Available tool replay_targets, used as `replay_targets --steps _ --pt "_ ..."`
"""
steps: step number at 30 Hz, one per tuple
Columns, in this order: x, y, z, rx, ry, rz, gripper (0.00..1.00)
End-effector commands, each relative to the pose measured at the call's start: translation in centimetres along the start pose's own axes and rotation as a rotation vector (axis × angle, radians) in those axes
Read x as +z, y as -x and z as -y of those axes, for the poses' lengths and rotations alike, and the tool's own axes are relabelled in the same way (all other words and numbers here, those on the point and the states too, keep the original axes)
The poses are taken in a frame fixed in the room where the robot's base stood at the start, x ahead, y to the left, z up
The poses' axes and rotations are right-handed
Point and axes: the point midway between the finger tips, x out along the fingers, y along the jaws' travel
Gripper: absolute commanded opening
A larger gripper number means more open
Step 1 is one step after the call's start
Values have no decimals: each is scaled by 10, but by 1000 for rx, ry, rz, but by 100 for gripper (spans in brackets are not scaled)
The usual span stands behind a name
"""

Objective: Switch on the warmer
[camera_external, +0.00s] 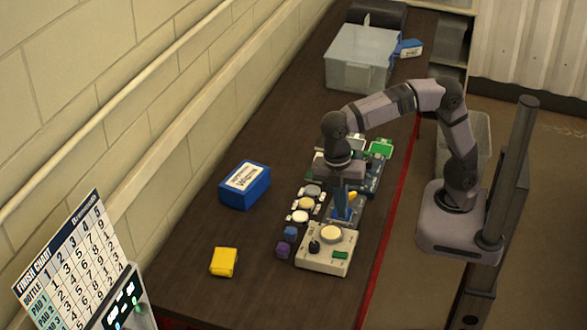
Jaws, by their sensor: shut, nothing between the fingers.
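A beige box (311,263), which looks like the warmer, stands at the near end of the dark bench. On its top are a round cream pad (331,234), a black knob (314,246) and a small green switch or label (340,255); its setting is too small to tell. My gripper (343,214) points down just behind the box, above or beside a grey tray area. It is shut with nothing held. A blue shape shows at its fingertips; I cannot tell whether it is part of the fingers or something behind them.
A blue box (245,186) and a yellow block (224,262) stand farther left. A clear bin (358,62) is at the far end. The near-left bench is mostly clear.

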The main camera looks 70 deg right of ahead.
Motion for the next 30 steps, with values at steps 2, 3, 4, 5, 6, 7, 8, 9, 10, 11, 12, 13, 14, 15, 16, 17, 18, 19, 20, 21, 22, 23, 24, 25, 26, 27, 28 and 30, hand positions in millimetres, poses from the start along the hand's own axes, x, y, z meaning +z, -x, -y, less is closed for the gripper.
replay_targets --steps 2,3,4,5,6,7,8,9,10,11,12,13,14,15,16,17,18,19,20,21,22,23,24,25,26,27,28,30 --pt "0 0 0 0 0 0 0" --pt "0 0 0 0 0 0 0" --pt "0 -1 0 0 0 0 0" --pt "0 -2 0 -1 0 0 0" --pt "0 -3 0 -1 0 1 0" --pt "0 -4 0 -1 0 1 0" --pt "0 -6 0 -2 0 1 0" --pt "0 -9 0 -2 0 2 0" --pt "0 -12 0 -2 0 2 0" --pt "0 -15 0 -3 0 2 0" --pt "0 -20 1 -4 0 2 0" --pt "0 -24 1 -4 0 3 0" --pt "1 -28 1 -4 0 3 0" --pt "0 -34 1 -5 0 3 0" --pt "0 -39 1 -5 0 3 0" --pt "0 -44 1 -5 0 4 0" --pt "1 -51 1 -5 0 3 0" --pt "0 -57 1 -5 0 3 0" --pt "0 -62 1 -6 0 4 0" --pt "1 -70 2 -6 0 4 0" --pt "1 -75 1 -5 0 3 0" --pt "1 -81 2 -5 0 4 0" --pt "0 -88 1 -5 0 4 0" --pt "1 -93 1 -6 0 4 0" --pt "1 -98 1 -4 0 3 0" --pt "1 -104 1 -5 0 4 0" --pt "1 -108 1 -5 0 4 0" --pt "1 -117 1 -4 0 3 0"
